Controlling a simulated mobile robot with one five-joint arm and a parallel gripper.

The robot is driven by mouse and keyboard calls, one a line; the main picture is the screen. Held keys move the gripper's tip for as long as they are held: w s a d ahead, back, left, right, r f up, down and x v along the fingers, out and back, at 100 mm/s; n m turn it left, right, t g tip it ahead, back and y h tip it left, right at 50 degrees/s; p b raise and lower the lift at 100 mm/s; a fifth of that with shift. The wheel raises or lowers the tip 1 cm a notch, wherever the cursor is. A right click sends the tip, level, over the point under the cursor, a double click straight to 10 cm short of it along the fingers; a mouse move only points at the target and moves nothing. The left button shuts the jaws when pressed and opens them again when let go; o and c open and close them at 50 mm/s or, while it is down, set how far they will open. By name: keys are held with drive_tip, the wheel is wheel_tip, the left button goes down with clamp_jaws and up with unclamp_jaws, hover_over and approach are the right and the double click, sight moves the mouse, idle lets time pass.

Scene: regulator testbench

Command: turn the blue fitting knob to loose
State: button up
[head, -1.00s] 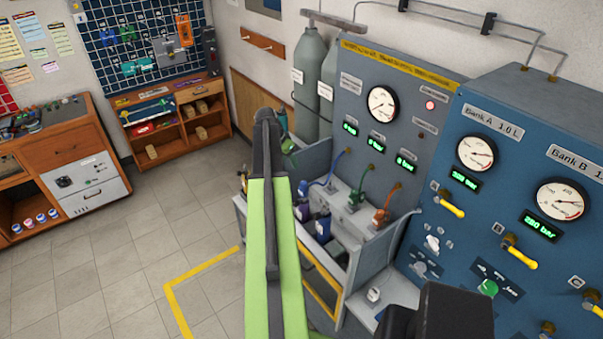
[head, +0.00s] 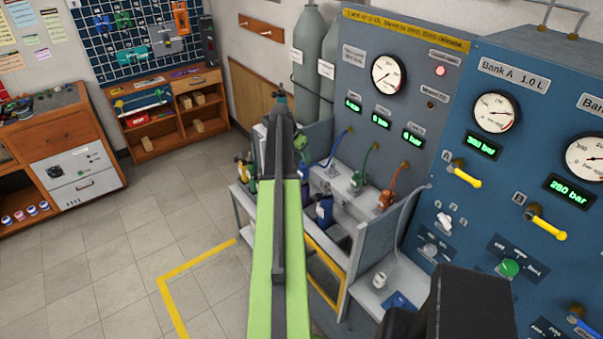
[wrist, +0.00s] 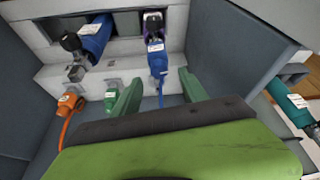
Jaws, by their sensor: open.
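In the wrist view a blue fitting (wrist: 157,60) with a white label hangs on a thin blue hose. It joins a dark purple-and-black unit above it. My gripper (wrist: 158,76) is open and empty. Its two green fingers stand left and right of the fitting's lower end and the hose, with gaps; I cannot tell the depth between them. In the head view the blue hose (head: 339,146) arcs down towards the bench, and my arm hides part of that area. The knob's loose or tight setting cannot be read.
In the wrist view a green fitting (wrist: 111,93) is by the left finger, an orange fitting (wrist: 71,101) is farther left, and a blue regulator (wrist: 92,42) is upper left. A teal unit (wrist: 290,104) is at right. A gauge panel (head: 405,105) rises behind the bench.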

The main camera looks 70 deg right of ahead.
sight(303, 162)
drive_tip(key=b+x, duration=0.2)
drive_tip(key=x, duration=0.2)
drive_tip(key=shift+f, duration=0.1)
